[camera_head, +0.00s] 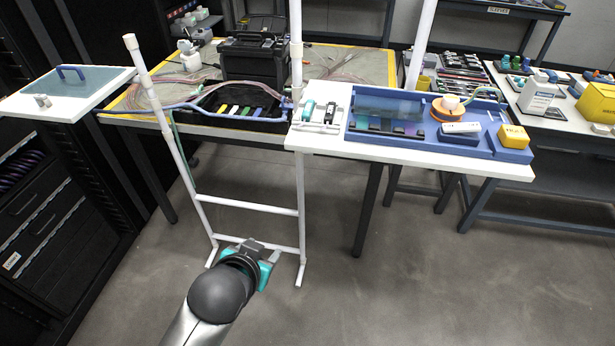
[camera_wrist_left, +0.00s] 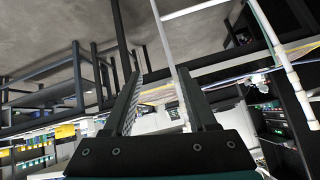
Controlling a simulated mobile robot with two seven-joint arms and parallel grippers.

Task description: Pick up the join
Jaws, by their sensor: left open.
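My left gripper (camera_head: 258,258) is low in the head view, in front of the lower rungs of a white pipe frame (camera_head: 247,206). In the left wrist view its two dark fingers (camera_wrist_left: 165,85) stand apart with nothing between them. I cannot pick out the join for certain. A blue cable (camera_head: 180,107) runs across the frame toward a black tray (camera_head: 245,104) with coloured pieces. My right gripper is not in view.
A white table (camera_head: 420,160) at right holds a blue tray (camera_head: 485,152), a yellow box (camera_head: 513,136) and an orange spool (camera_head: 447,107). A small white shelf (camera_head: 60,108) stands at left. A black case (camera_head: 253,60) stands behind. The floor in front is clear.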

